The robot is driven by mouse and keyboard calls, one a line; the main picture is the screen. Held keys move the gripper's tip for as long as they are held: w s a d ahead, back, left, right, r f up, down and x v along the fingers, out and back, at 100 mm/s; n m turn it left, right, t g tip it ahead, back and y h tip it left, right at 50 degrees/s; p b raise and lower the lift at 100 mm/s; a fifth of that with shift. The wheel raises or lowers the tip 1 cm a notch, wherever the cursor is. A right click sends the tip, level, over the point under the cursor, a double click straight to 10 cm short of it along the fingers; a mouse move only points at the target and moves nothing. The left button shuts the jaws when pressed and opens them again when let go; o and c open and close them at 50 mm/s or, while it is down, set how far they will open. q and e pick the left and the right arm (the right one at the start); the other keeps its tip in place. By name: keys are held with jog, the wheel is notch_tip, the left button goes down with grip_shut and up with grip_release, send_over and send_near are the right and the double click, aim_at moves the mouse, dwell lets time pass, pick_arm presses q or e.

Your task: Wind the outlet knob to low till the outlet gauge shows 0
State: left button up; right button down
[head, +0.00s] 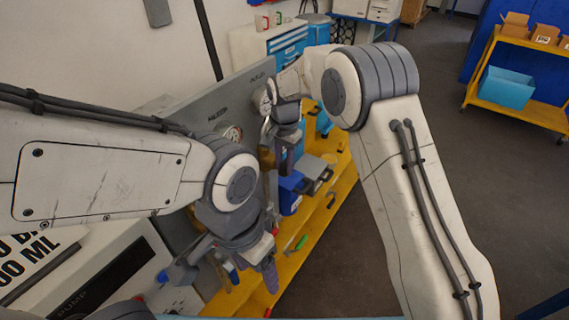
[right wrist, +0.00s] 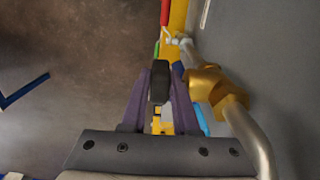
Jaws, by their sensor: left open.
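A grey panel (head: 190,103) carries two round gauges, a nearer one (head: 232,133) and a farther one (head: 262,100) partly behind my right wrist. My right gripper (head: 285,160) hangs in front of the panel near the farther gauge. In the right wrist view its purple fingers (right wrist: 160,95) stand on both sides of a dark knob (right wrist: 160,78) and appear closed on it. My left gripper (head: 268,272) is open and empty, pointing down over the yellow bench, apart from the panel.
A brass fitting (right wrist: 205,84) on a metal pipe (right wrist: 250,137) lies close to the right of my right fingers. The yellow bench (head: 318,222) holds a blue box (head: 290,192) and loose tools. A yellow cart (head: 535,105) stands far right; the floor between is clear.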

jog(key=shift+s+a+f+t+h+b, duration=0.25)
jog(key=shift+t+h+b, duration=0.45)
jog(key=shift+b, duration=1.8)
jog(key=shift+f+t+h+b, duration=0.35)
jog(key=shift+t+b, duration=0.6)
jog(key=shift+b, duration=1.6)
jog(key=shift+s+a+f+t+h+b, duration=0.25)
jog(key=shift+t+h+b, duration=0.45)
jog(key=shift+b, duration=1.8)
jog(key=t+h+b, duration=0.1)
jog(key=t+b, duration=0.1)
jog(key=b, duration=0.5)
jog(key=t+h+b, duration=0.1)
jog(key=t+b, duration=0.1)
jog(key=b, duration=0.5)
jog(key=t+h+b, duration=0.1)
jog(key=t+b, duration=0.1)
jog(key=b, duration=0.5)
jog(key=shift+s+d+f+h+b, duration=0.1)
jog(key=shift+s+f+h+b, duration=0.05)
jog(key=shift+f+h+b, duration=0.2)
jog(key=shift+r+t+h+b, duration=0.1)
jog(key=shift+t+h+b, duration=0.25)
jog(key=shift+b, duration=0.4)
jog(key=c, duration=0.9)
grip_release()
jog(key=shift+c, duration=0.2)
